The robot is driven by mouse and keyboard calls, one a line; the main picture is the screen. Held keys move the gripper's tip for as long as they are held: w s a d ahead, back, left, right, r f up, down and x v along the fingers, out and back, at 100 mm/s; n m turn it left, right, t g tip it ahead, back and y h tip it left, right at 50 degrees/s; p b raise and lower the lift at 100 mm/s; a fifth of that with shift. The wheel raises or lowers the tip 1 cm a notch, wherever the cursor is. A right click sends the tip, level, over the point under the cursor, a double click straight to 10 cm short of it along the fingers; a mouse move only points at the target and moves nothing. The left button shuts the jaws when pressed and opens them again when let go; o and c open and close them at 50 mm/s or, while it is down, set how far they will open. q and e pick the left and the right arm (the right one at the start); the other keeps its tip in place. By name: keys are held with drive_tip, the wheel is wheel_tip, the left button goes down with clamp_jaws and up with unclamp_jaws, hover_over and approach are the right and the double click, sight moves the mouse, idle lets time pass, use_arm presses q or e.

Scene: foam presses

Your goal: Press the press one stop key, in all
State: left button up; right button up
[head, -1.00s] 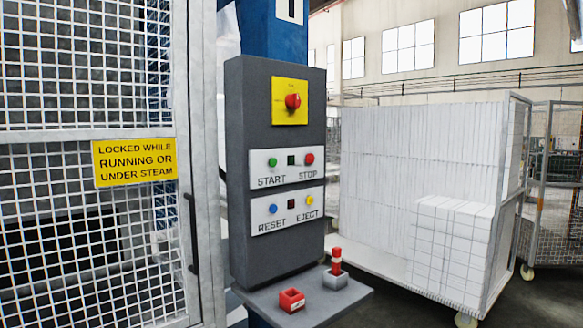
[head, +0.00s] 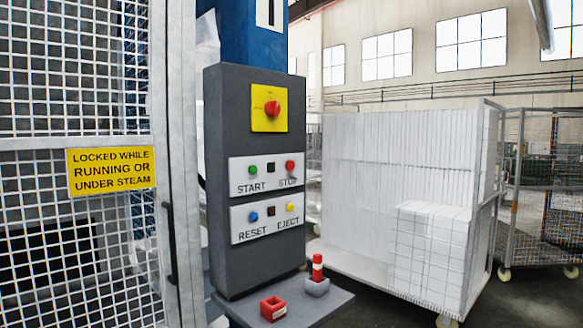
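The press control box (head: 228,130) is a dark grey panel on a blue column, left of the middle in the head view. Its upper white plate holds a green START key (head: 253,171) and a red STOP key (head: 290,166), with a small dark square between them. The plate below holds a blue RESET key (head: 254,216) and a yellow EJECT key (head: 291,207). A red rotary switch (head: 272,108) sits on a yellow plate at the top. Neither of my grippers is in view.
A mesh gate (head: 70,110) with a yellow warning sign (head: 111,170) stands at the left. A shelf (head: 330,304) under the box carries a red block (head: 273,309) and a red-and-white peg (head: 317,268) in a grey holder. A cart of white blocks (head: 400,170) stands at the right.

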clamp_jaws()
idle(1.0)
